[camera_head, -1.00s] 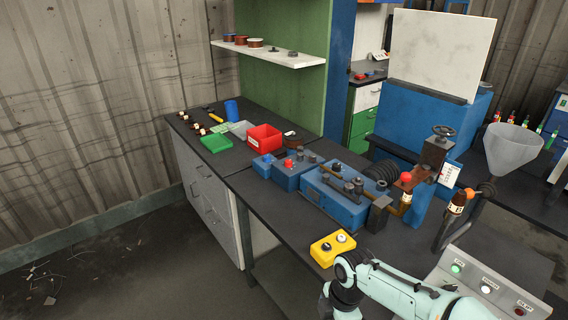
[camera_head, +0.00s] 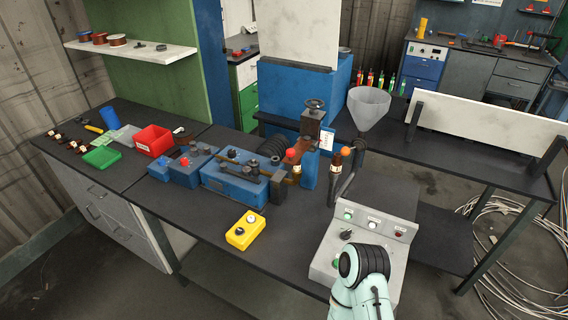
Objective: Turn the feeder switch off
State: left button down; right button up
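A grey control box (camera_head: 407,206) stands on the bench in the lower right. Its sloped face has a green lamp (camera_head: 348,214), a white one and a dark red one in a row. Below them are a black rotary knob (camera_head: 346,234) and a green button (camera_head: 335,264). The labels are too small to read, so I cannot tell which control is the feeder switch. A mint-green arm link of mine with a black joint covers the lower middle of the box. A yellow box (camera_head: 243,236) with two round controls lies to its left. Neither gripper shows.
A blue machine (camera_head: 228,187) with a red knob stands behind the yellow box. A grey funnel (camera_head: 369,105) rises behind the control box. Red (camera_head: 152,139) and green bins sit at the left. Bench top is clear around the yellow box.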

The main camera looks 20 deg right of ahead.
aim_at(346, 234)
jog(key=z, duration=1.75)
